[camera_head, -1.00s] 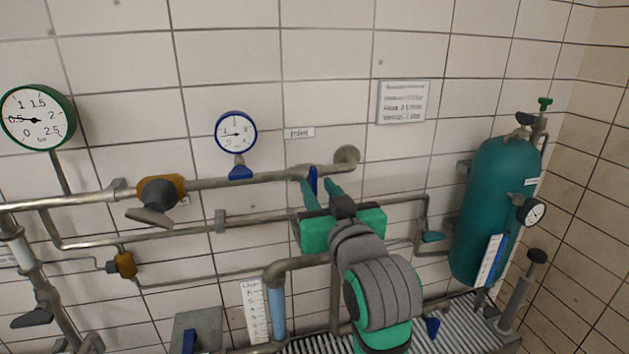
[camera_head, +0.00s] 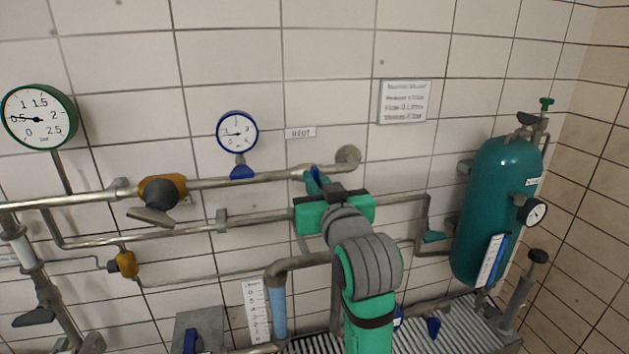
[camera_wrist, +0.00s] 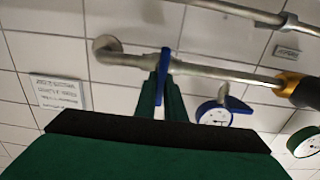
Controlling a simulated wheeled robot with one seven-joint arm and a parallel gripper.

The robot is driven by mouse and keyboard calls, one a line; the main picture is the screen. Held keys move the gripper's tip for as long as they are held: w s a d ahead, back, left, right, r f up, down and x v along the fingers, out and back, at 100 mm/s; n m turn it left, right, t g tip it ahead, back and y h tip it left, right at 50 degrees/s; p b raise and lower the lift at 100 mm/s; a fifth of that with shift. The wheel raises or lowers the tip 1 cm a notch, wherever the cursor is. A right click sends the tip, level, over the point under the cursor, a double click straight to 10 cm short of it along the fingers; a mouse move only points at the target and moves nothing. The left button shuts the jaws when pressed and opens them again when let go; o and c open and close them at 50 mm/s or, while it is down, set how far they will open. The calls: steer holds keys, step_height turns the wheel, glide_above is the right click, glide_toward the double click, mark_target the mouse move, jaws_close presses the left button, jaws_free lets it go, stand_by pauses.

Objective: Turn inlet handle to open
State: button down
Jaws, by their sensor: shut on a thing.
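The inlet handle (camera_wrist: 165,62) is a blue lever on the upper grey pipe, below the small inlet label (camera_head: 300,133). In the wrist view it stands between the two green fingers of my gripper (camera_wrist: 161,92). My gripper is shut on it. In the head view my gripper (camera_head: 313,180) reaches the pipe near its right end, and its green body hides much of the handle.
The upper pipe (camera_head: 240,181) carries a blue-rimmed gauge (camera_head: 237,131) and an orange valve with a grey lever (camera_head: 160,195). A green-rimmed gauge (camera_head: 38,117) is at far left. A teal tank (camera_head: 497,210) stands right. Lower pipes run close beneath my gripper.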

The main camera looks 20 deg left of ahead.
steer(key=shift+n, duration=0.3)
steer(key=n, duration=0.4)
steer(key=shift+s+a+f, duration=0.1)
steer(key=shift+a, duration=0.05)
steer(key=shift+s+a+f+n, duration=0.1)
steer(key=shift+f+n, duration=0.1)
steer(key=shift+n, duration=2.05)
steer(key=shift+s+a+f+n, duration=0.1)
steer(key=shift+f+n, duration=0.05)
steer(key=shift+n, duration=2.05)
steer(key=shift+a+f+n, duration=0.1)
steer(key=shift+f+n, duration=0.1)
steer(key=shift+n, duration=2.05)
steer(key=shift+f, duration=0.1)
steer(key=c, duration=1.8)
jaws_free()
steer(key=shift+c, duration=0.2)
